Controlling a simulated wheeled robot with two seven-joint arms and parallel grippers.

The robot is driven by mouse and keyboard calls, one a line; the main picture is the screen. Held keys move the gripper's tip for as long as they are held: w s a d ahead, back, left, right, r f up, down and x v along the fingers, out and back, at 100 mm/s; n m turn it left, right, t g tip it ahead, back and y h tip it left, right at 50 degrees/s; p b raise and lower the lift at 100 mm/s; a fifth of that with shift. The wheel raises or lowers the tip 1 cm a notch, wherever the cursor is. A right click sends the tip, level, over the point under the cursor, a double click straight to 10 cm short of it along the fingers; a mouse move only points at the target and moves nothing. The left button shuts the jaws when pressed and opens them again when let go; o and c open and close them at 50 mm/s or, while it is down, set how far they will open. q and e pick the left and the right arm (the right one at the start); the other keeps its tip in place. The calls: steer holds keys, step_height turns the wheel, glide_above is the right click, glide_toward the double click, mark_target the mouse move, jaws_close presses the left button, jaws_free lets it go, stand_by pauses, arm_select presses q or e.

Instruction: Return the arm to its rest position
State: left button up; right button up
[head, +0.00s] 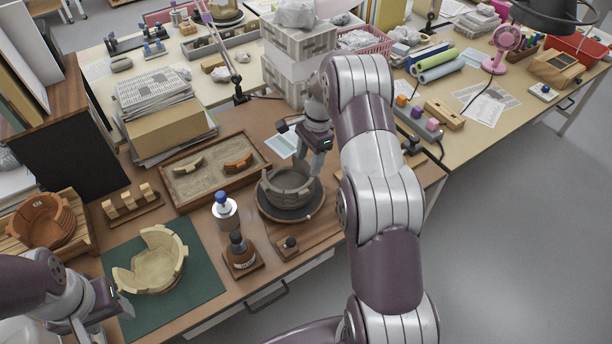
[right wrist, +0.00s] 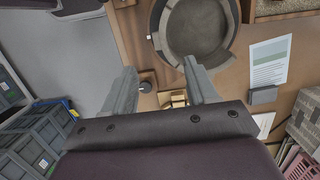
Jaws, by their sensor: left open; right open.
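My right gripper (head: 302,152) is open above the back right of a grey bowl (head: 288,188), which stands on a dark round turntable (head: 303,214). In the right wrist view the open fingers (right wrist: 160,84) have nothing between them, and the grey bowl (right wrist: 167,35) shows ahead of them. My left gripper (head: 110,318) is at the lower left, beside the green mat (head: 204,291). It is open, and I see nothing held in it. A cream, broken-rimmed bowl (head: 155,265) sits on the mat.

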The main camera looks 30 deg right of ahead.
steer(key=shift+d+r, duration=0.1)
steer(key=shift+r, duration=0.3)
steer(key=s+a+r+n+h, duration=0.1)
steer(key=s+a+r+n, duration=0.3)
steer(key=s+a+n, duration=0.3)
steer(key=s+a+r+n+t+h, duration=0.1)
steer(key=s+a+r+n, duration=0.2)
steer(key=s+a+n, duration=0.4)
steer(key=s+n, duration=0.3)
steer(key=s, duration=0.5)
steer(key=shift+r+t, duration=0.3)
steer(key=shift+r, duration=0.1)
steer(key=shift+s+a, duration=0.1)
steer(key=shift+s, duration=0.1)
